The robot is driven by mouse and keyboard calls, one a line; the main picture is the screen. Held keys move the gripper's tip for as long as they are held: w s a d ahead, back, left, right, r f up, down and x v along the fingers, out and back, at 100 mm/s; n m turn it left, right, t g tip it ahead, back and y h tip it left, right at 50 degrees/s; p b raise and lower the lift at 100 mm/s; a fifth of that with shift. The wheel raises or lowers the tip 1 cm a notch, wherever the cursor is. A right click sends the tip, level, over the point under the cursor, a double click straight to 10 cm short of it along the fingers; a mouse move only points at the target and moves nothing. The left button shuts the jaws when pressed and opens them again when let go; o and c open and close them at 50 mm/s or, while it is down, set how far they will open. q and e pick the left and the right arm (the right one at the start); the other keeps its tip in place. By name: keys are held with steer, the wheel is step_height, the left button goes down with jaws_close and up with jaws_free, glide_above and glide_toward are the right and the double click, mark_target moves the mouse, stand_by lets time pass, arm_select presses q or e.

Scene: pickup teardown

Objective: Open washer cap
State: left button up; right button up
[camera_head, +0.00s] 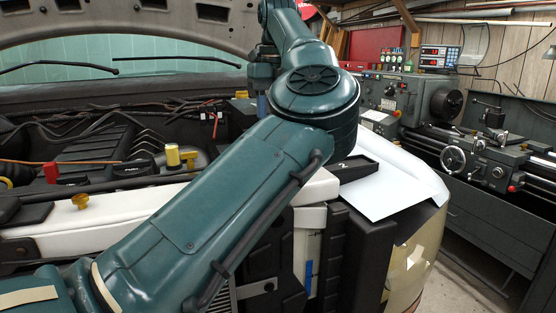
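The washer cap cannot be made out for certain. A yellow cylindrical cap (172,155) stands upright in the middle of the open engine bay. A small yellow piece (241,94) shows at the back of the bay, close to my arm. A red block-shaped piece (51,173) is at the left of the bay. My teal arm comes in from the lower left, crosses the picture and bends up at the back. It hides much of the right side of the bay. Neither of my grippers shows clearly in this view.
The raised hood (130,18) hangs over the bay. A white sheet (385,190) lies on the right fender. A lathe (480,155) stands at the right, with bare floor before it.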

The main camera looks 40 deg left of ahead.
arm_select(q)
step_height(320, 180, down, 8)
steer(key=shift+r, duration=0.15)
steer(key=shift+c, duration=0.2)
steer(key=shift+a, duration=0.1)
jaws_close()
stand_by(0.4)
